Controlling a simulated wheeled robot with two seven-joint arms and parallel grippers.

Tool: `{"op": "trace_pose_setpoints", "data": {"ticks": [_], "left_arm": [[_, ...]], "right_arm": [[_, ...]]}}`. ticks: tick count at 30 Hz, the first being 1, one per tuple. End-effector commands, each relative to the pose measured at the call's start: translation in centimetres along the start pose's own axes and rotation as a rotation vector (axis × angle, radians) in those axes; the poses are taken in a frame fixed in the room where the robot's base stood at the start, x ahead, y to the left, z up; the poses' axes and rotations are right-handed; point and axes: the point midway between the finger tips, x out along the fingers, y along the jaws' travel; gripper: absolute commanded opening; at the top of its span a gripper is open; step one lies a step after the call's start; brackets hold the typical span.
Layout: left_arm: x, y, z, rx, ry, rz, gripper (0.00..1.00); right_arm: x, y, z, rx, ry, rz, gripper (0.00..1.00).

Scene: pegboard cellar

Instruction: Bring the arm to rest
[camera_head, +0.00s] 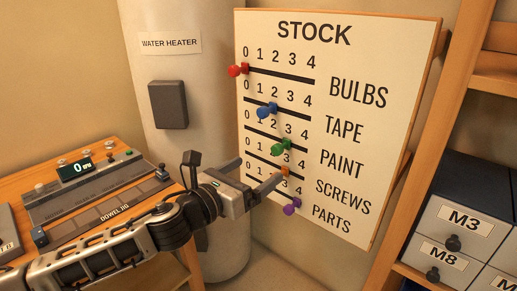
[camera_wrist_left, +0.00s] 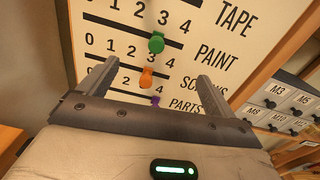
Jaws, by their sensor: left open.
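My left gripper (camera_head: 262,170) is open in front of the STOCK board (camera_head: 340,120), its two fingers pointing at the lower rows. In the left wrist view, the orange knob (camera_wrist_left: 146,77) of the SCREWS row shows between the fingers (camera_wrist_left: 157,72), with room on both sides. I see nothing held. The head view shows the orange knob (camera_head: 285,171) partly behind a finger. The red knob (camera_head: 236,70), blue knob (camera_head: 266,108), green knob (camera_head: 281,148) and purple knob (camera_head: 292,208) sit on the other rows. My right gripper is not in view.
A wooden bench (camera_head: 160,192) with a DOWEL JIG device (camera_head: 98,190) stands at left. A water heater (camera_head: 190,60) with a dark box (camera_head: 168,104) is behind my arm. A wooden shelf (camera_head: 430,110) with labelled drawers (camera_head: 462,222) stands at right.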

Motion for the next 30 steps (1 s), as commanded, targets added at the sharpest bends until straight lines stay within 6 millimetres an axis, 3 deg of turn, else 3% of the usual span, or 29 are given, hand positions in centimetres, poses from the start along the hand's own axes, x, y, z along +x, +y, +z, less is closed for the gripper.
{"op": "trace_pose_setpoints", "data": {"ticks": [5,11,14,18,21,24,25,30], "left_arm": [[-1.6,-2.4,-5.7,-0.587,0.049,0.037,0.91],[-6.4,-3.7,-14.2,-1.546,0.048,0.238,0.91],[-10.2,-3.8,-18.8,-2.006,-0.018,0.401,0.91],[-16.9,-3.9,-25.0,-2.545,-0.216,0.667,0.91],[-21.2,-4.1,-28.0,-2.790,-0.391,0.824,0.91],[-24.1,-4.4,-29.8,-2.925,-0.529,0.924,0.91],[-24.7,-4.4,-30.1,2.939,0.558,-0.940,0.91],[-26.0,-4.5,-30.8,2.854,0.599,-0.935,0.91]], "right_arm": [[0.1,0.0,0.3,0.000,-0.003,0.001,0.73],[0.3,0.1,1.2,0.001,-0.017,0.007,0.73],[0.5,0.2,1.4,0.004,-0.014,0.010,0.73],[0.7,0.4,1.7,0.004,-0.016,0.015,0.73],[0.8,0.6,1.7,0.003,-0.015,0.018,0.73],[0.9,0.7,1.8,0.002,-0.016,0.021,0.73],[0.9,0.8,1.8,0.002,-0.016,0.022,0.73],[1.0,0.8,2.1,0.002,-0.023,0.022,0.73]]}}
